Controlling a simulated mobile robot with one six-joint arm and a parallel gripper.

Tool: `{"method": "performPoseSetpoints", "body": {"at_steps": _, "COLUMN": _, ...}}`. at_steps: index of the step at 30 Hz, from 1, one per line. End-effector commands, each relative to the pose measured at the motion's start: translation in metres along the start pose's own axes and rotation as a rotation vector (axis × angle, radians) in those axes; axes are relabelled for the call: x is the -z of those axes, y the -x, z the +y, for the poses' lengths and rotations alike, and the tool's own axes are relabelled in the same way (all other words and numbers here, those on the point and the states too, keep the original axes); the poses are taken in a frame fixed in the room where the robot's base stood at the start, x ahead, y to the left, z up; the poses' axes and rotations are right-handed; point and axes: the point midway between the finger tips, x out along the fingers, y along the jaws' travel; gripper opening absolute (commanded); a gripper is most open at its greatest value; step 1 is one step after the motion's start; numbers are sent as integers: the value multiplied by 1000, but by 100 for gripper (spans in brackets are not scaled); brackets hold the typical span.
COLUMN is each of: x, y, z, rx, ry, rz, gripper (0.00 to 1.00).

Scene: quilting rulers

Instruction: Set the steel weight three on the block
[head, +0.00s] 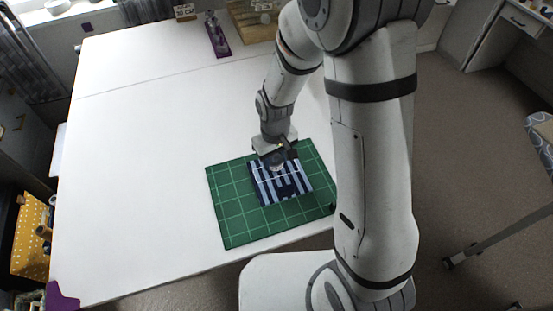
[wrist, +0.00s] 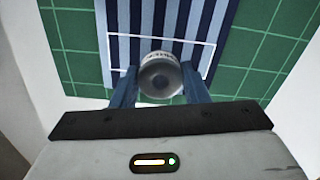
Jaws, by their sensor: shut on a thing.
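My gripper (head: 276,165) is over the far part of the striped block on the green mat. In the wrist view my gripper (wrist: 160,88) has its blue fingers on either side of the round steel weight (wrist: 160,77) and is shut on it. Dark lettering shows on the weight's side, too small to read. The block (head: 270,190) has navy and pale blue stripes; it also shows in the wrist view (wrist: 135,20). A thin white rectangular outline (wrist: 213,50) lies around the weight over the stripes. I cannot tell whether the weight touches the block.
The green gridded cutting mat (head: 230,215) lies on the white table (head: 140,130) near its front edge. A purple strip (head: 221,48) with metallic objects stands at the back, beside a wooden tray (head: 240,25) and a small sign (head: 185,12). The table's left and middle are clear.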

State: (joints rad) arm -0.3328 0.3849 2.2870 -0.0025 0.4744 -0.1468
Motion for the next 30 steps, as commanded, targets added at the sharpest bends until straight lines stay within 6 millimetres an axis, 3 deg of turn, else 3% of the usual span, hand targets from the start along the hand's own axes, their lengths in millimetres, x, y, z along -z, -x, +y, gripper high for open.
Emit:
{"method": "performPoseSetpoints", "body": {"at_steps": 3, "x": 0, "y": -11, "z": 0, "rx": 0, "ry": -1, "rz": -1, "gripper": 9}}
{"method": "performPoseSetpoints", "body": {"at_steps": 15, "x": 0, "y": -18, "z": 1, "rx": 0, "ry": -2, "rz": 2, "gripper": 9}}
{"method": "performPoseSetpoints", "body": {"at_steps": 16, "x": 0, "y": -17, "z": 1, "rx": 0, "ry": -2, "rz": 2, "gripper": 42}}
{"method": "performPoseSetpoints", "body": {"at_steps": 23, "x": 0, "y": -16, "z": 1, "rx": 0, "ry": -2, "rz": 1, "gripper": 61}}
{"method": "performPoseSetpoints", "body": {"at_steps": 30, "x": 0, "y": -16, "z": 1, "rx": 0, "ry": -3, "rz": 1, "gripper": 63}}
